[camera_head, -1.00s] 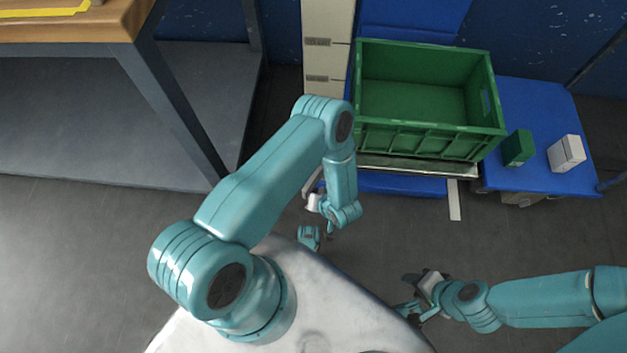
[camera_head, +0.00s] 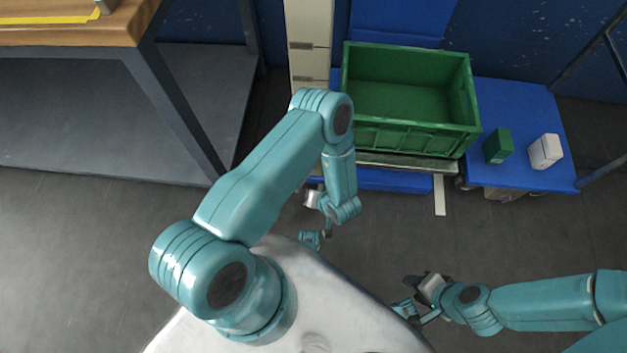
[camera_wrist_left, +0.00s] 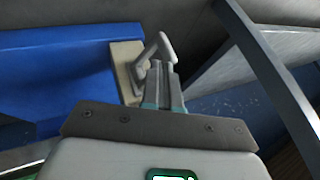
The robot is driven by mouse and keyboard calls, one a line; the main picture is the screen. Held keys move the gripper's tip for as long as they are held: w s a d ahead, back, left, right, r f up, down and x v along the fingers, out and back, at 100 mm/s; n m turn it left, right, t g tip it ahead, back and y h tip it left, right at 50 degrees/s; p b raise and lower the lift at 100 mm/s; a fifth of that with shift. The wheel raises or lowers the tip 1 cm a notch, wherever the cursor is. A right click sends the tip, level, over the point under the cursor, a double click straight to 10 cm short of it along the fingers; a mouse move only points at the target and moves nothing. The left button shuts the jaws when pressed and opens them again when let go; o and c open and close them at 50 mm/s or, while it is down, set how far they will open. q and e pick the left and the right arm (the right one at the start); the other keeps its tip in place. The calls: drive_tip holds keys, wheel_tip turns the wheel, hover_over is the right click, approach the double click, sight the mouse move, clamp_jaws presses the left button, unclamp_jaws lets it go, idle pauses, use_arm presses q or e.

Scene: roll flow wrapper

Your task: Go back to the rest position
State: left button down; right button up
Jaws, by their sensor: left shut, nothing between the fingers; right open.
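My left arm comes in from the left and bends down at the elbow, with its wrist in the middle of the head view. My left gripper shows in the left wrist view (camera_wrist_left: 161,78), where its fingers are together with nothing between them. Its fingertips are hard to make out in the head view. My right arm comes in from the right edge, low in the head view. My right gripper (camera_head: 418,298) is open and empty over the dark floor, beside my pale base. Both grippers are apart from the crate and the boxes.
A green crate (camera_head: 410,138) stands empty at the back. A blue table (camera_head: 520,177) to its right holds a green box (camera_head: 498,146) and a white box (camera_head: 545,151). A wooden-topped table (camera_head: 60,33) with a metal frame stands at left. Grey floor (camera_head: 80,240) lies clear at left.

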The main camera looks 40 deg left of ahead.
use_arm(q)
drive_tip(key=shift+a, duration=0.1)
use_arm(e)
drive_tip(key=shift+d, duration=0.1)
use_arm(q)
drive_tip(key=w+r+m+t+h, duration=0.1)
drive_tip(key=w+r+t+h, duration=0.3)
drive_tip(key=r, duration=0.5)
drive_tip(key=s+d+r+m+g+h, duration=0.45)
drive_tip(key=s+d+h, duration=0.25)
drive_tip(key=s+d, duration=0.5)
wheel_tip(320, 180, up, 25)
drive_tip(key=n+p, duration=0.1)
drive_tip(key=p, duration=2.4)
drive_tip(key=shift+s+d+g, duration=0.15)
drive_tip(key=shift+d+g, duration=0.1)
drive_tip(key=shift+g, duration=0.1)
use_arm(e)
wheel_tip(320, 180, up, 25)
drive_tip(key=shift+s+a, duration=0.35)
drive_tip(key=shift+a, duration=0.1)
